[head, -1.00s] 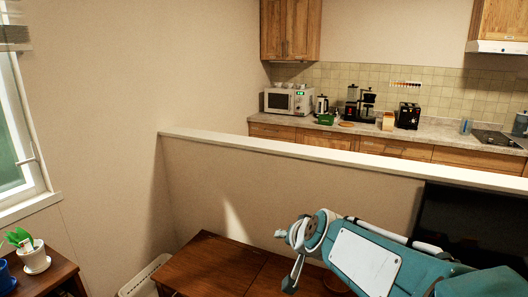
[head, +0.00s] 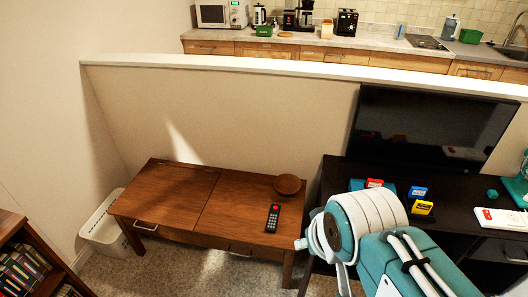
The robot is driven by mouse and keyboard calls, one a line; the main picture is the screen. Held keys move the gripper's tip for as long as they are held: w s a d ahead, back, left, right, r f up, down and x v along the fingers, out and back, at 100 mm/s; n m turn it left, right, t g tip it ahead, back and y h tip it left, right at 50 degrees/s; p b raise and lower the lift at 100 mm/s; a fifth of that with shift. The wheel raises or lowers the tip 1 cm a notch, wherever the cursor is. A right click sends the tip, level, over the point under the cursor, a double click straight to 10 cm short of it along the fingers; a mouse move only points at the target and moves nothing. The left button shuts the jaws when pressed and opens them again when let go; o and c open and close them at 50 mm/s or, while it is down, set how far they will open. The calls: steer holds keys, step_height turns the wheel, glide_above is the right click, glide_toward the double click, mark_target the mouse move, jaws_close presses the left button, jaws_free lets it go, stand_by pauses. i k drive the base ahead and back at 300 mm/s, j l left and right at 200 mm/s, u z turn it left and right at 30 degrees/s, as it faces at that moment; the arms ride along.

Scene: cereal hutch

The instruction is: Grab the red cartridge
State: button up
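The red cartridge (head: 375,183) stands on the black TV stand, in front of the TV and to the left of a blue cartridge (head: 417,192) and a yellow cartridge (head: 422,207). It is small in the head view, and a teal item lies right behind or under it. My arm rises from the bottom right, its near end in front of the stand's left part. The end of my gripper (head: 320,258) seems to show at the arm's left side, well apart from the red cartridge. Its fingers are not clear enough to tell open from shut.
A wooden table (head: 170,195) with a bowl (head: 287,184) and a remote (head: 273,218) stands left of the black stand (head: 335,172). The TV (head: 430,125) is behind the cartridges. Grey carpet is free in front of the table.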

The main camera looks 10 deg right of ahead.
mark_target(371, 183)
steer(key=j+z, duration=0.85)
steer(key=k+j+z, duration=0.15)
steer(key=j+z, duration=0.15)
steer(key=z, duration=0.15)
steer(key=l+u, duration=0.1)
steer(key=l, duration=1.05)
steer(key=i+l, duration=0.15)
steer(key=l, duration=0.15)
steer(key=i+l+u, duration=0.15)
steer(key=l, duration=0.2)
steer(key=i+l, duration=0.1)
steer(key=l, duration=0.2)
steer(key=i+l+u, duration=0.15)
steer(key=l, duration=0.2)
steer(key=i+l+u, duration=0.1)
steer(key=i, duration=0.45)
steer(key=i+l, duration=0.25)
steer(key=i, duration=0.3)
steer(key=j+u, duration=0.05)
